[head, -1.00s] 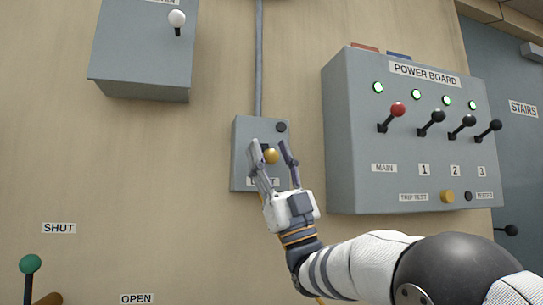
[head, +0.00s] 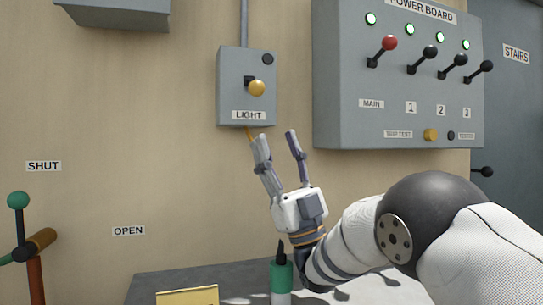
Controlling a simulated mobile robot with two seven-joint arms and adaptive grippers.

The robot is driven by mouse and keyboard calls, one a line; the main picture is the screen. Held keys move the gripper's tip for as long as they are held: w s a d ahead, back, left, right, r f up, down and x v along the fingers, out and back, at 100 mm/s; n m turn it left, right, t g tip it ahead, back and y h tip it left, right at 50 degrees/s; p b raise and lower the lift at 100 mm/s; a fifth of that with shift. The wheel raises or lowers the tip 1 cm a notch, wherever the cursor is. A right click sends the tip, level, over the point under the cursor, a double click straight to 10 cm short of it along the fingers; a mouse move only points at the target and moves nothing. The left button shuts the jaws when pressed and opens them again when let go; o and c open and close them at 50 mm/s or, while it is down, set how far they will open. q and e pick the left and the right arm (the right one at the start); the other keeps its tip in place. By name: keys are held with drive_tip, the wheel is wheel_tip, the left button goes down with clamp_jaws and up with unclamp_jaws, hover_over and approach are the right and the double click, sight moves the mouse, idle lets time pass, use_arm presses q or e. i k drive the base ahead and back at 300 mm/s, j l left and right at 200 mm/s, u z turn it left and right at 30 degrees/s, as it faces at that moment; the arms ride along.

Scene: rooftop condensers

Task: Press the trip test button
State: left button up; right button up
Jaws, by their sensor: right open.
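The trip test button (head: 430,135) is a round yellow knob low on the grey power board (head: 398,125). Its label, TRIP TEST, is to its left and a small dark round piece sits to its right. My right gripper (head: 277,137) is open and empty, with its fingers pointing up just below the light box. It is left of the trip test button and apart from it. My left gripper is not in view.
A light box (head: 247,100) with a yellow knob hangs left of the board. The board has several levers, one with a red knob (head: 389,42), and lit green lamps. A green-knobbed lever (head: 19,200) stands at lower left. A grey surface below holds a green-and-white object (head: 281,277).

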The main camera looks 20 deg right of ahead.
sight(430, 135)
drive_tip(key=k, duration=1)
